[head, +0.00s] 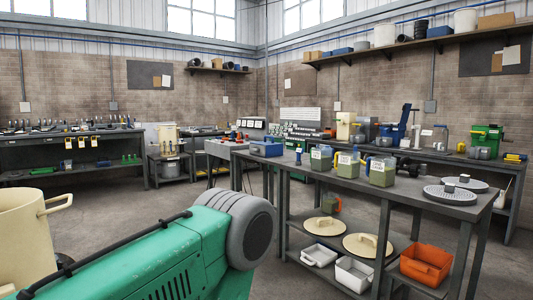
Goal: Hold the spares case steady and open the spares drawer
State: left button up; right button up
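Neither of my grippers shows in the head view. A grey unit with rows of small compartments (300,115) stands on the far bench near the back corner. It may be the spares case, but it is too small and far to make out single drawers or whether one is open. Nothing is seen touching it.
A green machine (165,260) with a grey wheel (250,232) and a cream pot (25,235) fill the near left. A dark table (400,190) with jugs and round plates stands at right, an orange bin (425,265) below. Open floor (110,205) lies beyond the machine.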

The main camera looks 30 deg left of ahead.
aim_at(264, 149)
jog(key=i+j+u, duration=0.4)
jog(key=i, duration=0.35)
jog(key=i+u, duration=0.4)
jog(key=i, duration=0.35)
jog(key=i+j+u, duration=0.1)
jog(key=i+u, duration=0.2)
jog(key=i, duration=0.25)
jog(key=i+u, duration=0.25)
jog(key=i, duration=0.3)
jog(key=i+l+u, duration=0.3)
jog(key=i, duration=0.3)
jog(key=i+l+u, duration=0.15)
jog(key=i+u, duration=0.15)
jog(key=i, duration=0.25)
jog(key=i+j, duration=0.1)
jog(key=i, duration=0.35)
jog(key=i+j+z, duration=0.15)
jog(key=i, duration=0.75)
jog(key=i+j+z, duration=0.15)
jog(key=i, duration=0.3)
